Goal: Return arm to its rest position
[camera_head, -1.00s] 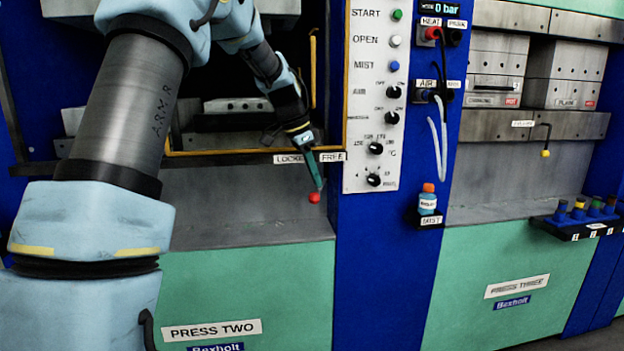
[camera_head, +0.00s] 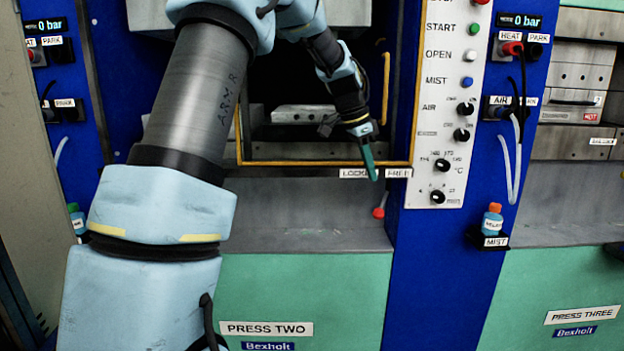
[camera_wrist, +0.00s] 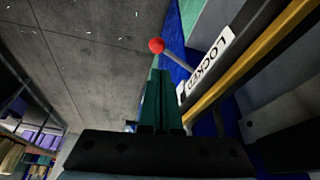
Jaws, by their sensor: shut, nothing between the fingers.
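A lever with a red ball knob (camera_head: 378,212) sits just below the fingertips, with a visible gap. In the wrist view, the shut fingers (camera_wrist: 160,98) point toward the red knob (camera_wrist: 156,45), which lies beyond their tips on a grey rod. The LOCKED label (camera_wrist: 207,62) is beside it. My arm reaches across the left and middle of the head view and hides part of the press.
The yellow-framed press opening (camera_head: 300,163) is behind my wrist. A white control panel (camera_head: 447,110) stands close to the right of my gripper. A mist bottle (camera_head: 492,219) sits on a holder further right. The green lower front (camera_head: 330,285) is clear.

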